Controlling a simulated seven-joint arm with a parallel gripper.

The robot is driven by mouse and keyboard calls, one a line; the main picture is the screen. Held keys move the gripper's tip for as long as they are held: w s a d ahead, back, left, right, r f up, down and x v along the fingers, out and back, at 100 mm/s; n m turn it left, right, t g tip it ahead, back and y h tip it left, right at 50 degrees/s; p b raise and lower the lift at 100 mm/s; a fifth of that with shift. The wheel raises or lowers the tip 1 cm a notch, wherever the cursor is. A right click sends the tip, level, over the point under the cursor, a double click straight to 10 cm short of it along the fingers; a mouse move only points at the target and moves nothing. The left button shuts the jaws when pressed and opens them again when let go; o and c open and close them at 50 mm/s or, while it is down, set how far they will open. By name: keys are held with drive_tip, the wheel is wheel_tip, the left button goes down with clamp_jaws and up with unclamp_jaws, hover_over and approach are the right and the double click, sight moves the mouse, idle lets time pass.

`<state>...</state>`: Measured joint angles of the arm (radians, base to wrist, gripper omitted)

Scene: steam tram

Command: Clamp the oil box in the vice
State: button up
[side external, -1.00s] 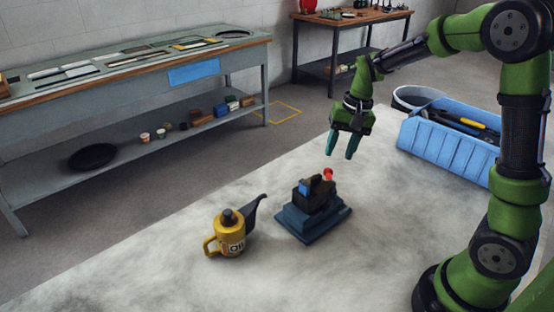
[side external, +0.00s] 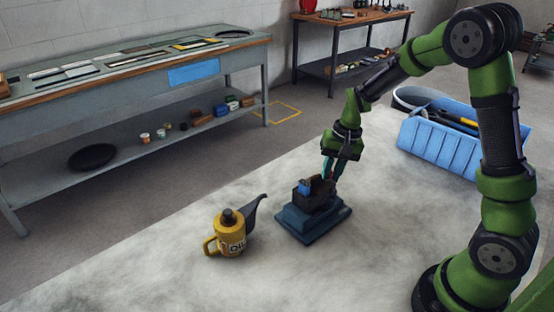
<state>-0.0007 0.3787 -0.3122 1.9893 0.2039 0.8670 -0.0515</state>
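The vice (side external: 312,222) stands on the pale bench top, with a dark blue stepped base and black jaws. A small blue block (side external: 305,187), which may be the oil box, sits at the jaws' left side; I cannot tell how tightly it is held.
A yellow oil can (side external: 230,238) with a dark spout stands just left of the vice. A blue tool tray (side external: 440,150) sits behind, to the right. The bench top's front left is clear. A grey workbench (side external: 120,75) stands beyond.

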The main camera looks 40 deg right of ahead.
clamp_jaws()
drive_tip(key=shift+d+m, duration=0.1)
drive_tip(key=shift+m, duration=0.2)
drive_tip(key=shift+s+d+m, duration=0.15)
drive_tip(key=shift+s+m, duration=0.05)
drive_tip(key=shift+m, duration=0.7)
drive_tip(key=s+m+h, duration=0.1)
drive_tip(key=m, duration=0.3)
drive_tip(key=s+m+h, duration=0.1)
drive_tip(key=m, duration=0.3)
drive_tip(key=s+m, duration=0.1)
drive_tip(key=m, duration=0.3)
drive_tip(key=shift+s+r+h, duration=0.1)
drive_tip(key=shift+h, duration=0.3)
drive_tip(key=shift+s+a+m, duration=0.25)
drive_tip(key=shift+a+m, duration=0.05)
drive_tip(key=shift+m, duration=0.85)
drive_tip(key=shift+s+a+m, duration=0.2)
drive_tip(key=shift+a+m, duration=0.05)
drive_tip(key=shift+m, duration=0.9)
drive_tip(key=shift+s+h, duration=0.1)
drive_tip(key=shift+h, duration=0.2)
drive_tip(key=o, duration=0.6)
unclamp_jaws()
drive_tip(key=shift+a, duration=0.1)
